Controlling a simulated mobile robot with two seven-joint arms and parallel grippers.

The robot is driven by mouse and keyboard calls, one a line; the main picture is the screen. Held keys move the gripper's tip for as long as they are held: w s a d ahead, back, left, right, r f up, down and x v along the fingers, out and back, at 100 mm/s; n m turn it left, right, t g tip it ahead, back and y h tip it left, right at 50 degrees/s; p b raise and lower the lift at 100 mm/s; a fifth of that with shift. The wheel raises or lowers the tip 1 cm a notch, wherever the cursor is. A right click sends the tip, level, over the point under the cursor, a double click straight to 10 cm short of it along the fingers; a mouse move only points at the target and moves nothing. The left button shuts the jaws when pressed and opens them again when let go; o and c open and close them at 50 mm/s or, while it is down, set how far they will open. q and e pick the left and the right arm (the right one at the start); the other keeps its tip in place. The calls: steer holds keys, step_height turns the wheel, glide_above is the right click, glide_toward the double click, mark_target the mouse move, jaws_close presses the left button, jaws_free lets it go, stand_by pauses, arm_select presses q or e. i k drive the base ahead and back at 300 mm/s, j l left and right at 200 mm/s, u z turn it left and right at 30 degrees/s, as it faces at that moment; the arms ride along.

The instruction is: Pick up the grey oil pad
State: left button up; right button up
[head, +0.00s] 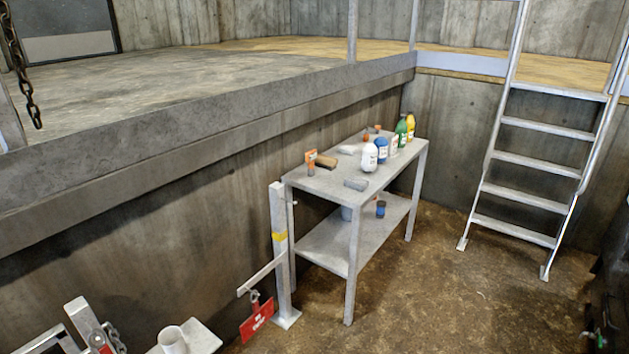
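Neither of my grippers can be made out in the head view, and nothing is touching the items on the table.
White, blue, green and yellow bottles (382,150) stand along the table's right side. A brown item (326,161) and an orange-labelled item (310,162) lie left. A post (280,250) with a red sign (257,320) stands in front. A ladder (530,160) stands right; floor between is clear.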

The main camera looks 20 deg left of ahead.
mark_target(353, 182)
steer(key=i+l+u, duration=0.1)
steer(key=i+u, duration=0.25)
steer(key=i, duration=0.15)
steer(key=i+l+u, duration=0.35)
steer(key=i, duration=0.15)
steer(key=i+l, duration=0.3)
steer(key=i, duration=0.2)
steer(key=i+l+u, duration=0.1)
steer(key=i+l, duration=0.2)
steer(key=i, duration=0.2)
